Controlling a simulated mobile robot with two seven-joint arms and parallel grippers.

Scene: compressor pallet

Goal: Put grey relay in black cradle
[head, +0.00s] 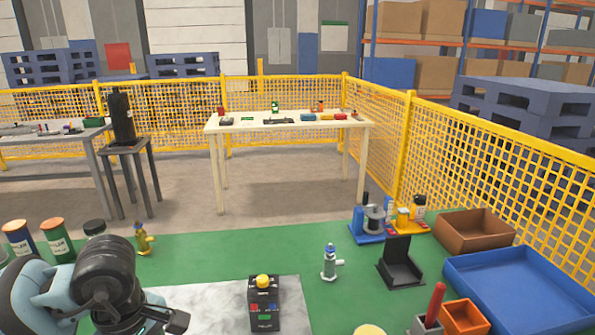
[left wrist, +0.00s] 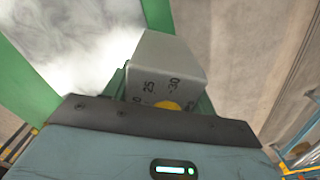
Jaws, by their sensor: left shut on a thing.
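The grey relay (left wrist: 165,65), a light grey block with printed scale numbers and a partly hidden yellow dial, is in the left wrist view. My left gripper (head: 172,320) is shut on it. In the head view the gripper is low at the left, over the pale marbled plate, and I cannot make out the relay there. The black cradle (head: 401,264), with an upright back plate and a low base, stands on the green mat right of centre. It looks empty and is well to the right of my left gripper. My right gripper is not in view.
A black box with a yellow button (head: 263,303) and a grey valve (head: 330,263) stand between my left gripper and the cradle. A blue tray (head: 520,290), brown bin (head: 474,232) and orange bin (head: 463,316) are at the right. The mat's middle back (head: 250,245) is clear.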

